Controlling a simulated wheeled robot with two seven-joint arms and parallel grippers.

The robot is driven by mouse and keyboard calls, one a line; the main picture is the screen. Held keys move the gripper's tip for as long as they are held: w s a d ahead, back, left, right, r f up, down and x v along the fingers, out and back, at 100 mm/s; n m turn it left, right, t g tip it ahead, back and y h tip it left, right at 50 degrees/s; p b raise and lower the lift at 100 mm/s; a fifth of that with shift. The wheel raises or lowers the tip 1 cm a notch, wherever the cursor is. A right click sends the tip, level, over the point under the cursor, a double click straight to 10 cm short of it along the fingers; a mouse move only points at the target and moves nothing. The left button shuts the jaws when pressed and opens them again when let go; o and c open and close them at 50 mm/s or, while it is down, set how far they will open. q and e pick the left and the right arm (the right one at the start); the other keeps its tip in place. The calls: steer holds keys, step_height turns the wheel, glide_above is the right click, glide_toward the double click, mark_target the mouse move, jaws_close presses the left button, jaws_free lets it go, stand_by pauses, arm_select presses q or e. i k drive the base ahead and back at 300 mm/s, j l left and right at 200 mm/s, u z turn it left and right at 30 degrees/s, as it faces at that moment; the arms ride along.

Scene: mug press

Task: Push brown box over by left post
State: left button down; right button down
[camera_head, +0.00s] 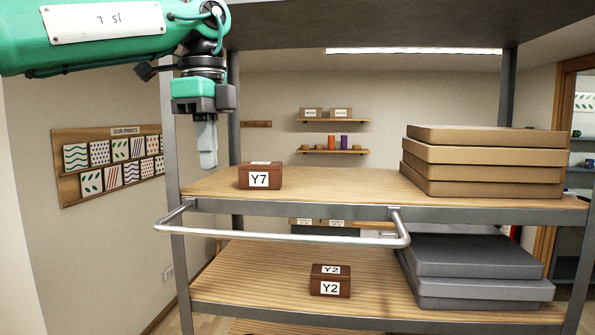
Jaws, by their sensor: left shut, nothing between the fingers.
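The brown box marked Y7 (245,177) sits on the upper wooden shelf, left of the middle. A second brown box, marked Y2 (316,274), sits on the lower shelf. The left front post (173,130) is a grey upright at the left end of the rack; another left post (235,130) stands behind. My left gripper (208,160) points down above the left end of the upper shelf, between the posts in the picture. It is shut and empty, left of the Y7 box, with a visible gap between them. My right gripper is not in view.
Stacked tan flat boxes (480,172) fill the right of the upper shelf (340,185). Grey flat boxes (480,272) stand on the right of the lower shelf (240,272). A metal rail (290,238) juts out in front. The upper shelf's middle is clear.

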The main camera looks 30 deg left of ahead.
mark_target(258, 176)
steer(key=i, duration=1.1)
